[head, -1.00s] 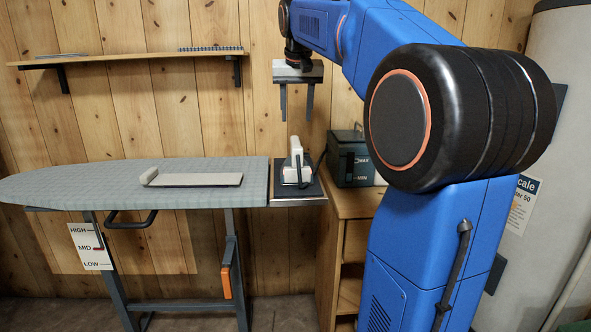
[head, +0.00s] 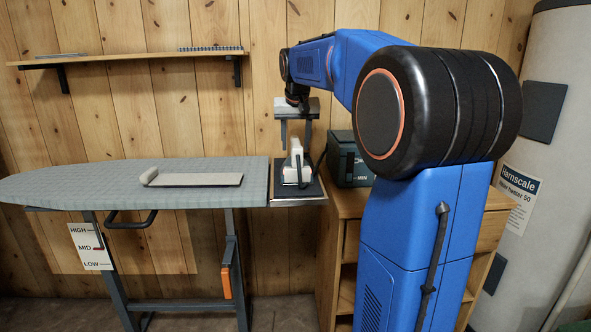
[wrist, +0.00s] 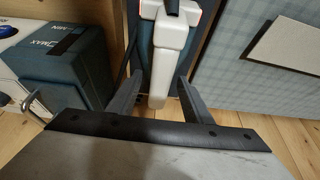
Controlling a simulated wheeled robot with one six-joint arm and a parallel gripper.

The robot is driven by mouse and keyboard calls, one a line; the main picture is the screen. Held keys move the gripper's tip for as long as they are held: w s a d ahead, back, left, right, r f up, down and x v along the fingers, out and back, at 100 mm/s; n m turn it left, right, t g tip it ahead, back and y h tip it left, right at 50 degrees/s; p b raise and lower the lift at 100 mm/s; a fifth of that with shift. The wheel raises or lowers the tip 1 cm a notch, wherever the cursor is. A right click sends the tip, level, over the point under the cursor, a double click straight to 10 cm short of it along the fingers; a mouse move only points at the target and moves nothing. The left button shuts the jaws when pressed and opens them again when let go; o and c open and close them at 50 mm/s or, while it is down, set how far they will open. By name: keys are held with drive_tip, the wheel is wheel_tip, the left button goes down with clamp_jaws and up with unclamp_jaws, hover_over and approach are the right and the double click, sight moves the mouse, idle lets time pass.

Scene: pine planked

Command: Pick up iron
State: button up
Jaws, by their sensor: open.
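The white iron (head: 297,166) stands on the dark rest at the right end of the ironing board (head: 90,180). In the wrist view the iron (wrist: 172,45) lies ahead of and partly between the fingers, its pale end reaching toward the gap. My gripper (head: 296,138) is open, just above the iron in the head view, fingers pointing down. In the wrist view my gripper's fingers (wrist: 157,100) show on either side of the iron's near end. I cannot tell whether they touch it.
A dark green box (head: 345,160) stands on the wooden cabinet (head: 345,200) just right of the iron. A pale flat board (head: 195,180) lies on the ironing board. A wall shelf (head: 130,58) hangs above left. A water heater (head: 530,140) stands at far right.

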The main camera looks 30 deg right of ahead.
drive_tip(key=shift+f, duration=0.25)
drive_tip(key=shift+f, duration=0.2)
idle(0.6)
clamp_jaws()
drive_tip(key=shift+w, duration=0.1)
idle(1.2)
